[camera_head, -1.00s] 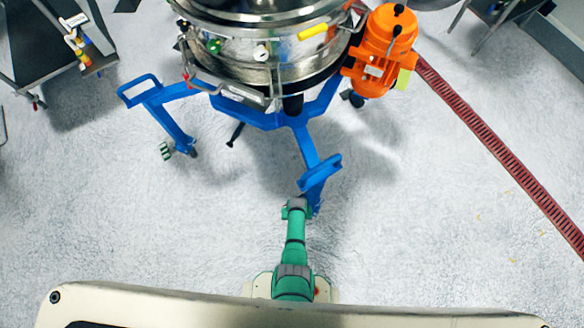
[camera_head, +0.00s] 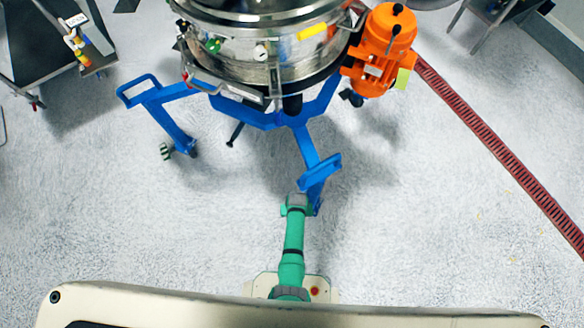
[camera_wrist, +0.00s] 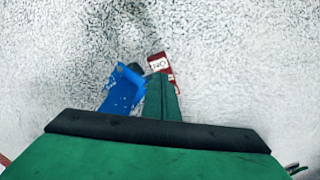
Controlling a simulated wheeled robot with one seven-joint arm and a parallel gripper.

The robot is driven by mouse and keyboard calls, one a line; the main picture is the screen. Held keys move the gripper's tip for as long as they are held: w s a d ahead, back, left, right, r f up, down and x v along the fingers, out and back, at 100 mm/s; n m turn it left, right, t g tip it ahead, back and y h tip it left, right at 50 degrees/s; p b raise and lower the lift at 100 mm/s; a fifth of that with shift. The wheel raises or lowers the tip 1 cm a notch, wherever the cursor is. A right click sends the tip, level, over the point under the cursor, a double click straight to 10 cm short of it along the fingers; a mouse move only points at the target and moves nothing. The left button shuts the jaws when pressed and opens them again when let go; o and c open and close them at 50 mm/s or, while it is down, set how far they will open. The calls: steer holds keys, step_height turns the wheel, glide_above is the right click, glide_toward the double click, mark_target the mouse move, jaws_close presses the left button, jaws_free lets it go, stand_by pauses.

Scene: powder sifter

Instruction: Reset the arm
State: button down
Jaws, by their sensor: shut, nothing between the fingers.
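My green arm (camera_head: 292,235) reaches forward from my base in the head view, its far visible joint beside the end of a blue sifter leg (camera_head: 318,175). My gripper is not clearly visible there. In the wrist view my gripper (camera_wrist: 162,90) shows as a narrow green piece beyond a dark band, shut and empty. It points down over the floor. A blue part (camera_wrist: 122,92) lies just left of it in the picture, and a red labelled part (camera_wrist: 158,63) shows behind its tip. I cannot tell whether they touch it.
The steel powder sifter (camera_head: 262,75) on its blue frame stands ahead, with an orange motor (camera_head: 382,50) at its right. A dark cart (camera_head: 40,45) stands far left. A red floor grating (camera_head: 500,155) runs down the right. Pale floor (camera_head: 120,225) is clear on both sides.

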steer(key=shift+r, duration=0.55)
steer(key=shift+s+a, duration=0.1)
steer(key=s+a+r+t, duration=0.2)
steer(key=s+r+t, duration=0.6)
steer(key=r, duration=0.7)
steer(key=s+d+r+t, duration=0.1)
steer(key=s+r+t, duration=0.2)
steer(key=r, duration=1.5)
steer(key=s+d+r+m+t, duration=0.1)
steer(key=s+r+t, duration=0.2)
steer(key=r, duration=1.6)
steer(key=shift+s+r+t, duration=0.15)
steer(key=shift+r+t, duration=0.15)
steer(key=shift+t, duration=0.4)
